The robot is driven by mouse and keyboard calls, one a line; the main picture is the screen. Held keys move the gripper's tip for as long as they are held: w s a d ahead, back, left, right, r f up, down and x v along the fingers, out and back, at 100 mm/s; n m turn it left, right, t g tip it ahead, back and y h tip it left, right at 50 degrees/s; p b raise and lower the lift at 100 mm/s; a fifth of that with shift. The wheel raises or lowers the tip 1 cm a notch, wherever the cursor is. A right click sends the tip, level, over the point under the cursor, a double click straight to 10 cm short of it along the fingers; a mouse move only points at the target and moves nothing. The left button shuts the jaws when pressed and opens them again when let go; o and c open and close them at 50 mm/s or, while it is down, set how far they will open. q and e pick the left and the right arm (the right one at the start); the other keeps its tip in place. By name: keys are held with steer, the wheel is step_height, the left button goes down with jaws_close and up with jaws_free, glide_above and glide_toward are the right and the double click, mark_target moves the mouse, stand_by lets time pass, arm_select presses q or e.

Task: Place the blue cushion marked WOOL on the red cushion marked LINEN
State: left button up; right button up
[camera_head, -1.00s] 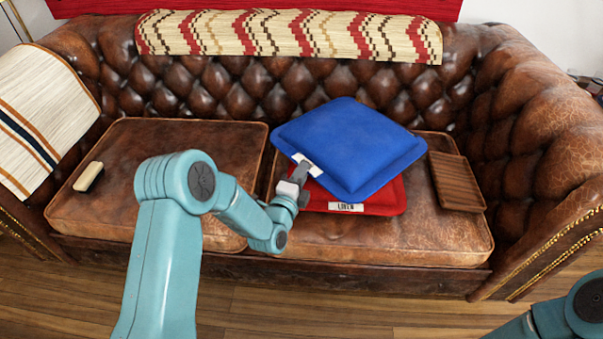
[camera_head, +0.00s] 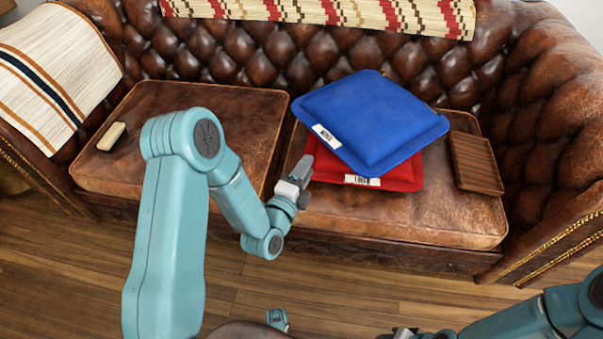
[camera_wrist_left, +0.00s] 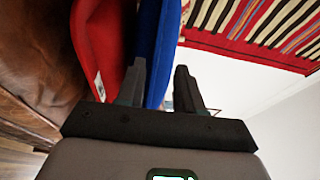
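The blue cushion (camera_head: 372,120) lies on top of the red cushion (camera_head: 400,176) on the sofa's right seat, turned at an angle to it and overhanging it at the back. Its white label, hard to read, faces front left. The red cushion's front edge and white label show below. My right gripper (camera_head: 402,333) is barely visible at the bottom edge.
A brown ribbed tray (camera_head: 476,163) lies right of the cushions. A cream-topped brush-like block (camera_head: 111,136) sits on the left seat. A striped cloth (camera_head: 45,75) drapes the left armrest and a patterned one (camera_head: 340,12) the backrest. The left seat is mostly clear.

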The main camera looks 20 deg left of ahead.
arm_select(q)
steer(key=s+d+f+n+g+h, duration=0.2)
steer(key=s+d+f+n+g, duration=0.1)
steer(key=s+f+n+g, duration=0.4)
steer(key=s+d+f+n+g+h, duration=0.1)
steer(key=s+d+f+n+g, duration=0.35)
steer(key=f, duration=0.45)
steer(key=s+d+f+n+g, duration=0.1)
steer(key=s+f+n+g, duration=0.1)
steer(key=s, duration=0.4)
steer(key=s+d+f+n+g+h, duration=0.1)
steer(key=s+n+g, duration=0.3)
steer(key=s+n, duration=0.2)
steer(key=shift+s+d+f, duration=0.25)
steer(key=shift+s+f, duration=0.15)
steer(key=shift+s, duration=0.3)
steer(key=shift+n, duration=0.25)
step_height(320, 180, up, 23)
steer(key=p, duration=2.3)
steer(key=shift+r, duration=0.2)
